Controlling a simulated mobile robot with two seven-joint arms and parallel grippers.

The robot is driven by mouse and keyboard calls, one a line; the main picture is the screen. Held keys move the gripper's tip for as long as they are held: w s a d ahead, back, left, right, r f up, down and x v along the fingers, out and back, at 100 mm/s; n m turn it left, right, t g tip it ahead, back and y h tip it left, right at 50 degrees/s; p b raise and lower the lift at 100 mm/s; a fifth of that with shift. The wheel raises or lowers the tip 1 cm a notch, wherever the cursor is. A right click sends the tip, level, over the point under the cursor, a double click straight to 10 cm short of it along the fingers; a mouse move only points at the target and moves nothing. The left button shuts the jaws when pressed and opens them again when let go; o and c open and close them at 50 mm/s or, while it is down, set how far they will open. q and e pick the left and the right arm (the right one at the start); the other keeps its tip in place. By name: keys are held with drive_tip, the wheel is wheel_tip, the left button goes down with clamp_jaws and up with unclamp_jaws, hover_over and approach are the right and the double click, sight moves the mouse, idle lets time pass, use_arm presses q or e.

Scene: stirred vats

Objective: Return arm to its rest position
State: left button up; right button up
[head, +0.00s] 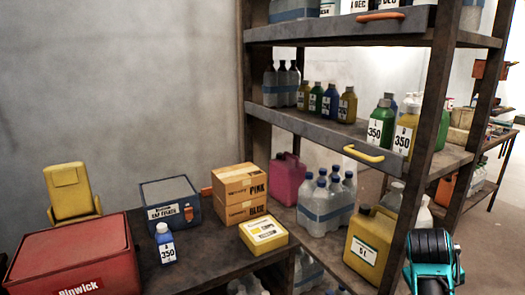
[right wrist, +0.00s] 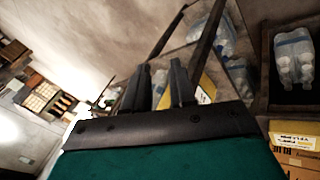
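Part of my right arm, teal and black, shows at the lower right of the head view, in front of the shelf and right of the yellow jug (head: 370,245). Its fingertips cannot be made out there. In the right wrist view my right gripper (right wrist: 160,80) has its two dark fingers apart, with nothing held between them. A yellow surface shows behind the fingers, apart from them as far as I can tell. My left arm and left gripper are in neither view.
A metal shelf (head: 325,128) holds several bottles, a pink jug (head: 287,180) and shrink-wrapped bottles (head: 326,205). On the dark table at left are a red case (head: 75,255), a blue case (head: 168,205), a blue bottle (head: 165,243), cardboard boxes (head: 240,192) and a yellow box (head: 263,235).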

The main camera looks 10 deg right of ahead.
drive_tip(key=s+a+f+n+t+y, duration=0.1)
drive_tip(key=s+a+f+n+y, duration=0.2)
drive_tip(key=s+a, duration=0.7)
drive_tip(key=s+a+f+y, duration=0.3)
drive_tip(key=s+a+f, duration=0.1)
drive_tip(key=s+a, duration=0.65)
drive_tip(key=w+a+f+t+y, duration=0.2)
drive_tip(key=w+f+t, duration=0.5)
drive_tip(key=w+f, duration=0.1)
drive_tip(key=shift+a+f+n+t, duration=0.15)
drive_tip(key=shift+f+n+t, duration=0.2)
drive_tip(key=shift+f, duration=0.4)
drive_tip(key=shift+w, duration=0.1)
